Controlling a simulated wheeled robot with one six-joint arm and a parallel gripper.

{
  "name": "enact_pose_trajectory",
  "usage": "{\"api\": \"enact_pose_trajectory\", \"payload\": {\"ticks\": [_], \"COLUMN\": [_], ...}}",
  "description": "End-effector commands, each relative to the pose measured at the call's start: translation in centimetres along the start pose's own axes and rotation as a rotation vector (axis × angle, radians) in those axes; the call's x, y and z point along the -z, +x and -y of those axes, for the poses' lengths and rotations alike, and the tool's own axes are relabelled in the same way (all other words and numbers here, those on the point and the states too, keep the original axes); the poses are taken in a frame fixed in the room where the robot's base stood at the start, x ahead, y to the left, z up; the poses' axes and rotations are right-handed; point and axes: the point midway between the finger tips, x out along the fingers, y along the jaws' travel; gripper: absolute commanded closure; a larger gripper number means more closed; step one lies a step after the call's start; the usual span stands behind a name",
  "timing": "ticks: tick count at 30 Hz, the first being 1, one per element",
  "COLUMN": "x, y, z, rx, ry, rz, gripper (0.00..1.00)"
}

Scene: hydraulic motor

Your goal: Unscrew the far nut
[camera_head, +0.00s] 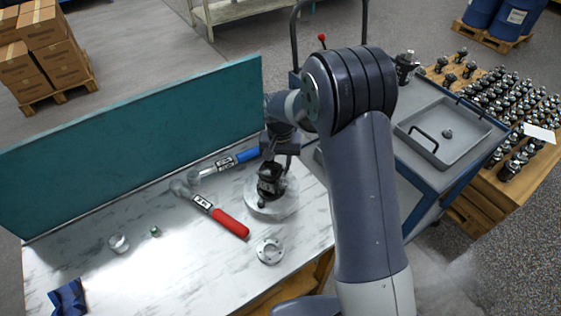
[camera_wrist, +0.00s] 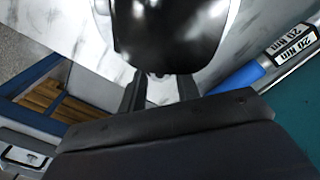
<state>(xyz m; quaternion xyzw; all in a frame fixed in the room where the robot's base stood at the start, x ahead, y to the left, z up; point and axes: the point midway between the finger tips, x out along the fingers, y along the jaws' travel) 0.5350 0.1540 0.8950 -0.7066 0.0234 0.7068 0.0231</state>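The black hydraulic motor (camera_head: 270,181) stands on a round silver plate (camera_head: 268,208) on the marble-topped bench. My gripper (camera_head: 278,148) is just above and behind it, pointing down. In the wrist view, the dark motor body (camera_wrist: 165,30) fills the top middle. My two fingers (camera_wrist: 160,92) stand apart there, with pale bench showing between them. A small knob-like piece (camera_wrist: 157,75) at the motor's lower edge lies between the fingertips. I cannot tell whether it is a nut, or whether the fingers touch the motor. The far nut is not clearly visible.
A flanged disc (camera_head: 270,251), a small clear cup (camera_head: 118,243) and a blue cloth (camera_head: 68,298) are on the bench. A teal panel (camera_head: 130,150) closes the back.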

Motion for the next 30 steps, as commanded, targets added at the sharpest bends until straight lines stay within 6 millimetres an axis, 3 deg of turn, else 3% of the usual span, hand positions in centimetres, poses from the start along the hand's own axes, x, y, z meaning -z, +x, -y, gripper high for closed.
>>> {"api": "enact_pose_trajectory", "payload": {"ticks": [21,30], "x": [0.01,0.01], "y": [0.01,-0.02], "z": [0.02,0.02], "rx": [0.001,0.001], "ry": [0.780,0.840], "rz": [0.000,0.000], "gripper": [0.69,0.69]}}
